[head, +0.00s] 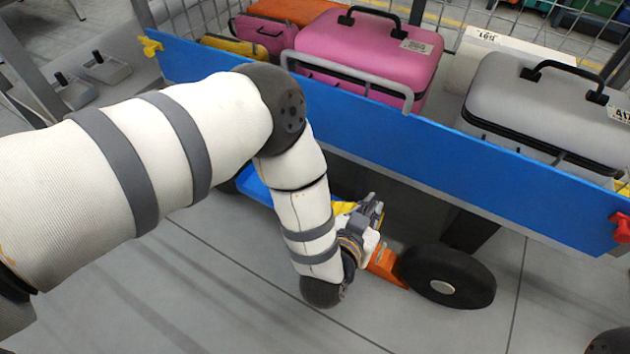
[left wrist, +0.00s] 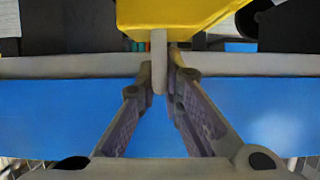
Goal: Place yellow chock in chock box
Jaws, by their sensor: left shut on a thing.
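The yellow chock (head: 343,207) shows in part in the head view, behind my left gripper (head: 372,210), low beside the cart's underside. In the left wrist view the yellow chock (left wrist: 180,14) fills the top middle, and a grey tab below it sits between the fingertips. My left gripper (left wrist: 160,80) is shut on this tab, with the yellow body beyond the fingertips. A blue thing (head: 254,187) shows low under the cart, partly hidden by my arm; I cannot tell if it is the chock box. My right gripper is not in view.
A cart with a blue side panel (head: 450,165) carries a pink case (head: 365,50) and a grey case (head: 530,105). An orange chock (head: 387,268) lies against the black wheel (head: 447,276).

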